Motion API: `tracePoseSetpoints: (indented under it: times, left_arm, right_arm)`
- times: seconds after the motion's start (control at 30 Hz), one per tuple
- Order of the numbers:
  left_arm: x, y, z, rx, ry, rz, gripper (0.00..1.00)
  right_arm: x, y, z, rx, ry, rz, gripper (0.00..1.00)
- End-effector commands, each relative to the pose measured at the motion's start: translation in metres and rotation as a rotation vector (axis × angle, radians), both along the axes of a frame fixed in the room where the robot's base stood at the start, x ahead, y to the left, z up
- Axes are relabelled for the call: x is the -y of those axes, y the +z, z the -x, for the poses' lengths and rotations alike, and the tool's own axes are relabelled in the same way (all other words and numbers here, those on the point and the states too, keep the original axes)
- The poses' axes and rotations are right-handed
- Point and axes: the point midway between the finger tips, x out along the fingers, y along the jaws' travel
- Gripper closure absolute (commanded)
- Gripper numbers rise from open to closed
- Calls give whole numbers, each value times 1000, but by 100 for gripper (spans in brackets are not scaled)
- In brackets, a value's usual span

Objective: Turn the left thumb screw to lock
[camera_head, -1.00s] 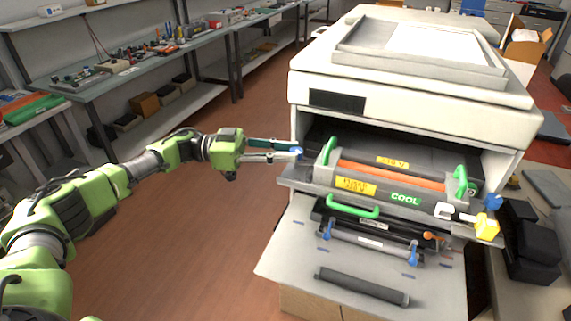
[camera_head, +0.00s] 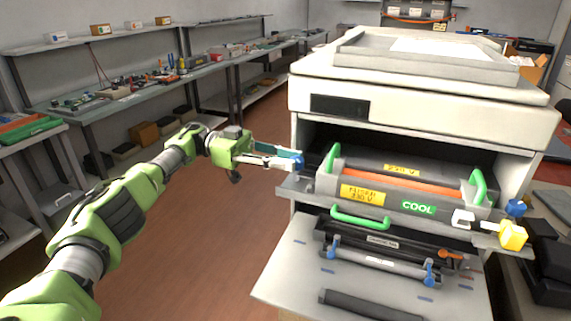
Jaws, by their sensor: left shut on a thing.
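The left thumb screw (camera_head: 299,161) is a small blue knob at the left end of the fuser tray in the open printer. My left gripper (camera_head: 292,160) reaches in from the left, level with the knob, and is shut on it; its fingers partly cover the knob. The fuser unit (camera_head: 400,187) lies in the printer opening, with green handles, an orange strip and a green "COOL" label. The right thumb screw (camera_head: 515,207) is a blue knob at the tray's right end, with nothing of mine at it. My right gripper is not in view.
The printer's front door (camera_head: 290,265) hangs open below, with a dark bar on it. A yellow block (camera_head: 513,235) and white latch (camera_head: 463,219) sit at the tray's right end. Dark boxes stand at right. A workbench (camera_head: 130,90) runs along the left; the floor between is clear.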

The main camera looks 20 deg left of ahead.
Motion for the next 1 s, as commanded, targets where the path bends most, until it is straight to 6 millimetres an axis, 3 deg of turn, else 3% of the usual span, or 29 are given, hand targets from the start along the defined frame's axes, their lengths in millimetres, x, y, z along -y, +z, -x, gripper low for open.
tracePoseSetpoints:
  times: [0.37,0.4,0.43,0.47,0.8,1.0]
  left_arm:
    - [1,0,0,0,-5,0,100]
    - [1,0,0,0,-5,0,71]
    - [1,0,0,0,-5,0,63]
    - [1,0,0,0,-5,0,62]
    - [0,2,0,1,-3,0,62]
    - [0,27,0,5,-3,0,62]
  right_arm:
    - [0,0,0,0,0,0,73]
    - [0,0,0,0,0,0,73]
    - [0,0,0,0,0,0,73]
    - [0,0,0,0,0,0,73]
    - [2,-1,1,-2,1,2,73]
    - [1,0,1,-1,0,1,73]
